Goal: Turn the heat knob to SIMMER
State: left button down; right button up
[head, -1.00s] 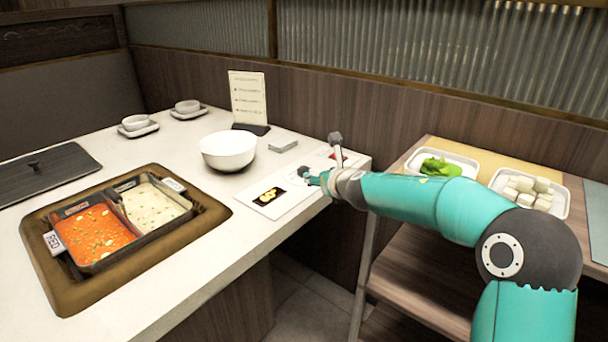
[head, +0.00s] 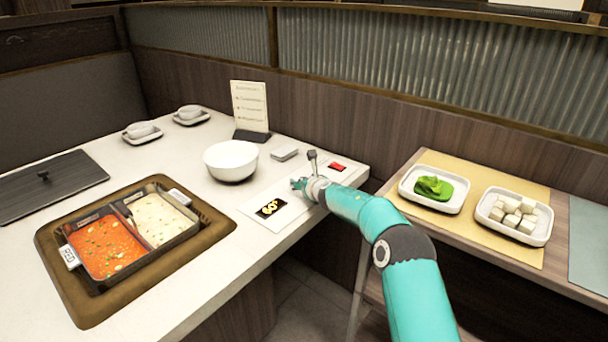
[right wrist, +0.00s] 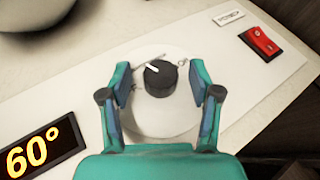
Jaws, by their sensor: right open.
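The heat knob (right wrist: 160,77) is a black dial with a white pointer on a pale round plate (right wrist: 150,120) in the right wrist view. The pointer aims up and left. Lettering around the plate is too small or covered to read. My right gripper (right wrist: 165,85) is open, with one finger on each side of the knob and gaps between. In the head view my right gripper (head: 304,184) is over the control panel and hides the knob. The display (head: 269,209) reads 60° in yellow and also shows in the right wrist view (right wrist: 38,148). My left gripper is not in view.
A red switch (right wrist: 262,42) sits beside a POWER label (right wrist: 230,16). A white bowl (head: 231,160) stands left of the panel. A two-part pot (head: 85,288) with red and pale broth is set in the table. Trays of greens (head: 405,190) and white cubes (head: 482,213) stand at right.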

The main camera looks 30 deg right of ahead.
jog(key=shift+w+f, duration=0.2)
